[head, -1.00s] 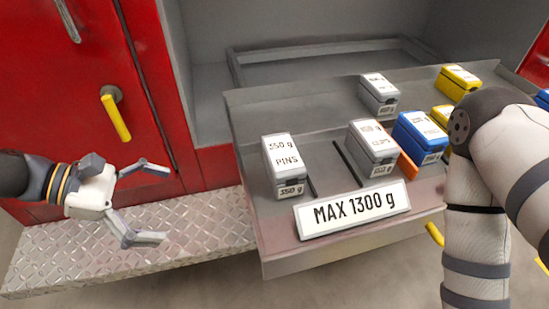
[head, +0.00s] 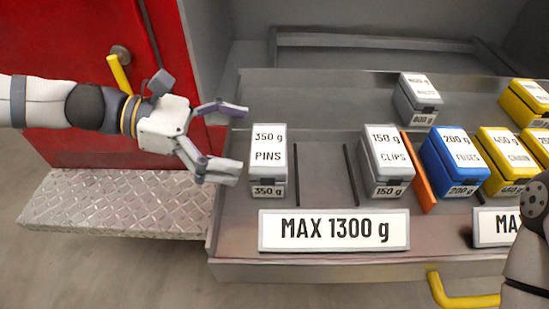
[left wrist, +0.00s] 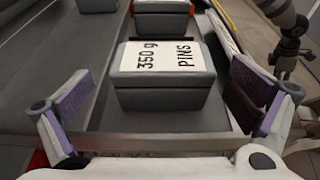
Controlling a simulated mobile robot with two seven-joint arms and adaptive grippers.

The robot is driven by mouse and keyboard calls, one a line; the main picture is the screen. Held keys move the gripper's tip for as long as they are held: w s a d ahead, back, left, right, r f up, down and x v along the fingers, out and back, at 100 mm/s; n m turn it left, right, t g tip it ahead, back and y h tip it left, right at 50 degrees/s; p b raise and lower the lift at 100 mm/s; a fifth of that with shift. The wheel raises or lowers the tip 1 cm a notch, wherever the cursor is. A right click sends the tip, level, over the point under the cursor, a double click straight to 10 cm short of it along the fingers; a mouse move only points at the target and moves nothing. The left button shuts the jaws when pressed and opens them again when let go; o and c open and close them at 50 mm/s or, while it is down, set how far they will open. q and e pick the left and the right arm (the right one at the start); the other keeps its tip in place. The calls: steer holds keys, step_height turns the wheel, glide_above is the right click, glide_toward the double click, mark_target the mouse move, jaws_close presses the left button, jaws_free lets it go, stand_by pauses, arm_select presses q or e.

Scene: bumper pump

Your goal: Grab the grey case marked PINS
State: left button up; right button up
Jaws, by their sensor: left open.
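The grey case marked PINS (head: 268,160) stands upright at the left end of the drawer tray, its white label reading 350 g. In the left wrist view the PINS case (left wrist: 165,80) sits ahead of and between the two spread fingers. My left gripper (head: 232,140) is open and empty, just left of the case, with its fingertips pointing toward it and not around it. It also shows in the left wrist view (left wrist: 165,118). My right gripper is out of frame; only part of my right arm shows at the right edge of the head view.
A thin dark divider (head: 297,174) stands just right of the PINS case. Further right are a grey CLIPS case (head: 387,162), an orange divider (head: 419,172), a blue FUSES case (head: 455,160) and yellow cases (head: 508,160). A MAX 1300 g sign (head: 333,230) stands in front.

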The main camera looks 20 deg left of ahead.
mark_target(255, 145)
arm_select(q)
steer(key=b+x, duration=0.1)
steer(key=x, duration=0.1)
steer(key=f+b+x, duration=0.1)
steer(key=x, duration=0.1)
steer(key=shift+s+d, duration=0.1)
steer(key=shift+d, duration=0.4)
steer(key=shift+r, duration=0.25)
steer(key=c, duration=1.2)
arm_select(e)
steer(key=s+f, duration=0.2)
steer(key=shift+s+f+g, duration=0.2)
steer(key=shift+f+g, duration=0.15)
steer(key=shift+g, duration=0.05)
arm_select(q)
steer(key=shift+r, duration=0.1)
